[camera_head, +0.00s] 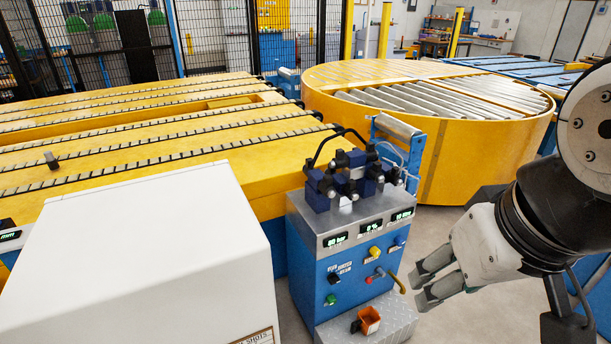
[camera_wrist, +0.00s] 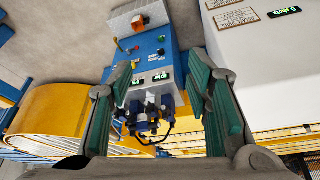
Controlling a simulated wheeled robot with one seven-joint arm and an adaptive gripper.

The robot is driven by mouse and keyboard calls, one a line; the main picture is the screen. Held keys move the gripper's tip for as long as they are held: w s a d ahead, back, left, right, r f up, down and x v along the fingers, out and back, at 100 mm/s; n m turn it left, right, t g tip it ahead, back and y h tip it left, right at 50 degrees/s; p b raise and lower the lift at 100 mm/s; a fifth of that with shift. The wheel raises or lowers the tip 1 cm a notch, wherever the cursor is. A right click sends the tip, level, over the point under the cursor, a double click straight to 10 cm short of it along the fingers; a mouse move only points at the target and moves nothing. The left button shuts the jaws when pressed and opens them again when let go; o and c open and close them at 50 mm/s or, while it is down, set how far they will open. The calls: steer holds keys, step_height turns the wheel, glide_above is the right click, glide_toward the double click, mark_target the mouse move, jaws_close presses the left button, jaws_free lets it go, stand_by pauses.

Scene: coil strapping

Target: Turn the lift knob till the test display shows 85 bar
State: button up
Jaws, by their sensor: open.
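The blue test unit (camera_head: 345,275) stands in the middle of the head view, with a grey sloped top panel. Its left test display (camera_head: 336,239) seems to read 80 bar in small green digits. Other displays read about 0 % (camera_head: 370,226) and 10 (camera_head: 402,215). A yellow knob (camera_head: 374,252) and a blue knob (camera_head: 400,240) sit below the displays; I cannot read which is the lift knob. My gripper (camera_head: 424,284) is open and empty, to the right of the unit's front, apart from it. In the wrist view the unit (camera_wrist: 170,60) appears upside down beyond my open fingers (camera_wrist: 160,82).
Dark blue valves with a black hose (camera_head: 345,175) top the unit. A white cabinet (camera_head: 150,250) stands left; a yellow round roller table (camera_head: 480,150) stands behind.

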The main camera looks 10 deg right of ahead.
steer(key=w+d+f+m+g+y+b, duration=0.15)
steer(key=w+f+b, duration=0.25)
steer(key=w+f, duration=0.55)
steer(key=w+d+f+m+y+b, duration=0.15)
steer(key=w+f+y+b, duration=0.35)
steer(key=w, duration=0.7)
steer(key=w+f+m+g+h+b, duration=0.1)
steer(key=w+f+m+b, duration=0.15)
steer(key=w+f, duration=0.7)
steer(key=m+t+b, duration=1.3)
steer(key=m+t, duration=0.2)
steer(key=m, duration=0.2)
glide_toward(402, 244)
steer(key=shift+y, duration=0.35)
steer(key=b+x, duration=0.2)
steer(key=x, duration=0.2)
steer(key=b+x, duration=0.1)
steer(key=x, duration=0.4)
steer(key=shift+w+d+b, duration=0.15)
steer(key=shift+w+b, duration=0.2)
steer(key=shift+b, duration=0.05)
steer(key=shift+n, duration=0.25)
steer(key=c, duration=1.1)
steer(key=shift+c, duration=0.2)
